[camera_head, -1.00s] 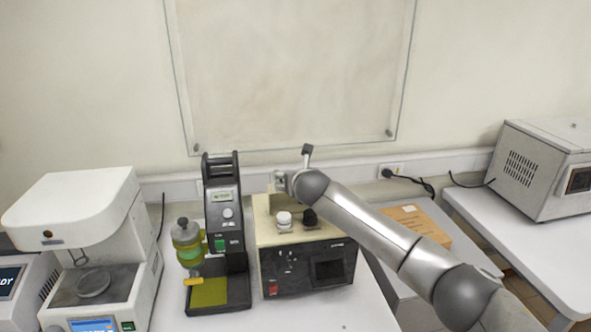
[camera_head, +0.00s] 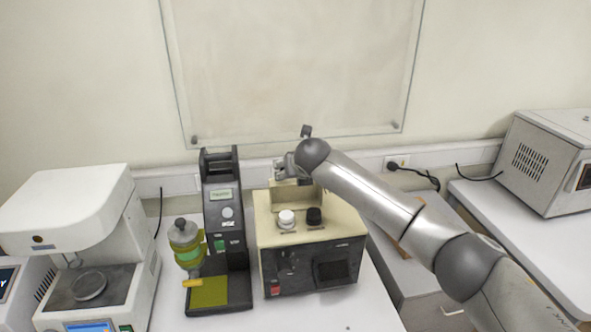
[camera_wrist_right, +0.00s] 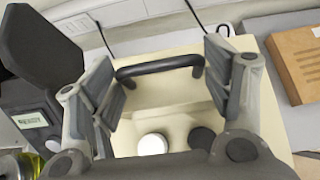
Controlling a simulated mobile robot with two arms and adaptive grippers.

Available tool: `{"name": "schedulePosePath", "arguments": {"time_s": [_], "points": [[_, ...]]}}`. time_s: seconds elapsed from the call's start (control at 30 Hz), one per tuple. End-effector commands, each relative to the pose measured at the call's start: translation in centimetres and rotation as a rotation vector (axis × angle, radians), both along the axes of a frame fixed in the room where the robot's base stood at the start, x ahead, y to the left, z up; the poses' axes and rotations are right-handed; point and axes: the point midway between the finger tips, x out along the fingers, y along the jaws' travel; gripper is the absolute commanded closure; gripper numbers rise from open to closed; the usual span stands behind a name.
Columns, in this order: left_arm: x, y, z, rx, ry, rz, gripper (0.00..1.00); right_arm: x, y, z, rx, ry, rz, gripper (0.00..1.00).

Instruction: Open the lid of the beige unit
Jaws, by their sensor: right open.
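The beige unit (camera_head: 347,226) stands on the table in the middle of the head view, with a dark front panel and a white and a black knob on top. A raised beige block (camera_head: 297,193), which looks like the lid part, is at its back. In the right wrist view, a black bar handle (camera_wrist_right: 160,67) runs across the top of this block. My right gripper (camera_head: 284,172) is above the back of the unit, partly hidden by my arm. It is open, with its fingers on either side of the handle (camera_wrist_right: 162,82). My left gripper is not in view.
A black stand (camera_head: 228,220) with a green-and-grey vessel (camera_head: 187,245) is close on the unit's left. A white instrument (camera_head: 75,215) stands further left. A cardboard box (camera_wrist_right: 295,58) lies to the right. A grey oven-like machine (camera_head: 550,165) stands far right.

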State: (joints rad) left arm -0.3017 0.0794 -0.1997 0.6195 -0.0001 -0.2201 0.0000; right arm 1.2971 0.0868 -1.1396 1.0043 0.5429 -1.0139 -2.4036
Motion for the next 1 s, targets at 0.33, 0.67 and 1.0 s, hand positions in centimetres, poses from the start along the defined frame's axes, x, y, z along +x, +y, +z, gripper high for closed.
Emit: {"name": "schedulePosePath", "arguments": {"time_s": [0.33, 0.67, 1.0], "points": [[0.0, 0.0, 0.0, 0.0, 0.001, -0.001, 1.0, 0.1, -0.1, 0.4, 0.001, -0.006, -0.002, 0.18], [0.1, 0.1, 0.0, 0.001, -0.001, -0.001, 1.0, -1.1, -0.3, 1.3, 0.003, -0.006, 0.0, 0.18], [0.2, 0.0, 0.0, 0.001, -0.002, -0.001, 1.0, -4.7, -1.1, 4.1, 0.002, -0.007, -0.001, 0.18]]}}
